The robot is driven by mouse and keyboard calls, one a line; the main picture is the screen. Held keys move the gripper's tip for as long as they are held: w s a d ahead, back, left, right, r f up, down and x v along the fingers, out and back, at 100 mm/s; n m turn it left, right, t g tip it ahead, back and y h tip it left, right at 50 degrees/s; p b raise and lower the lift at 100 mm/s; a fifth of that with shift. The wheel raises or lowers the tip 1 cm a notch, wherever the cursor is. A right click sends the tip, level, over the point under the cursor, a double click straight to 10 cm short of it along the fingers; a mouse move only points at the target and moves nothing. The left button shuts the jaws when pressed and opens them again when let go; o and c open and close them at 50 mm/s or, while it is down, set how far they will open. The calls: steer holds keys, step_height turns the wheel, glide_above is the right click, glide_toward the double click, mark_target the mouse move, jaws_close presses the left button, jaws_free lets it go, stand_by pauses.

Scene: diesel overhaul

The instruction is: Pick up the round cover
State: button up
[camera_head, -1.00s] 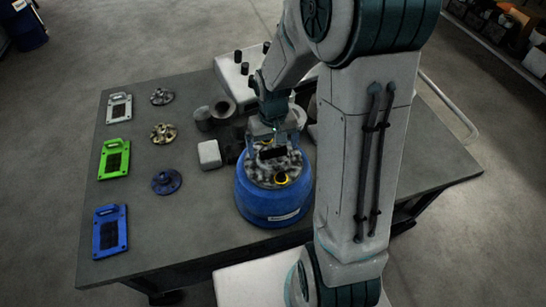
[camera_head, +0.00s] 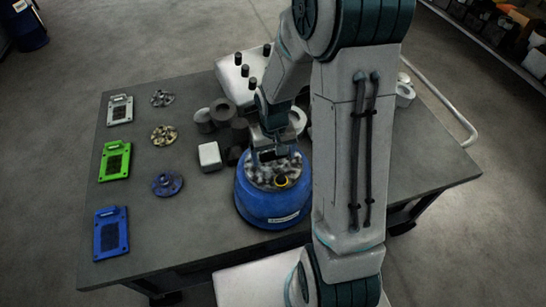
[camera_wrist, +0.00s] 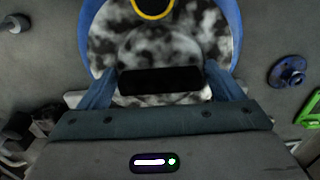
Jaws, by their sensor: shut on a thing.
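The round cover (camera_head: 262,177) is a mottled black, white and grey disc with a yellow ring near its front edge. It lies on top of a blue drum-like body (camera_head: 268,205) at the table's front. In the wrist view, the cover (camera_wrist: 195,42) shows a raised mottled part with a dark slot, between my fingers. My gripper (camera_head: 269,156) is right over the cover and shut on this raised part; its fingers also show in the wrist view (camera_wrist: 160,85). I cannot tell any gap between cover and drum.
The grey table (camera_head: 140,225) holds white, green and blue plates (camera_head: 110,233) at left, with several flanged parts (camera_head: 167,184) beside them. A white block (camera_head: 210,157) and dark cylinders stand close left of the drum. A white tray with pegs (camera_head: 236,85) is behind.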

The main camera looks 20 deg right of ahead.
mark_target(273, 152)
steer(key=shift+r, duration=0.1)
steer(key=shift+r, duration=0.85)
step_height(273, 152, up, 2)
steer(key=shift+r+b, duration=0.1)
steer(key=shift+b, duration=0.3)
steer(key=d+r+p, duration=0.2)
steer(key=d+r, duration=0.9)
steer(key=r, duration=0.1)
steer(key=shift+w+d, duration=0.35)
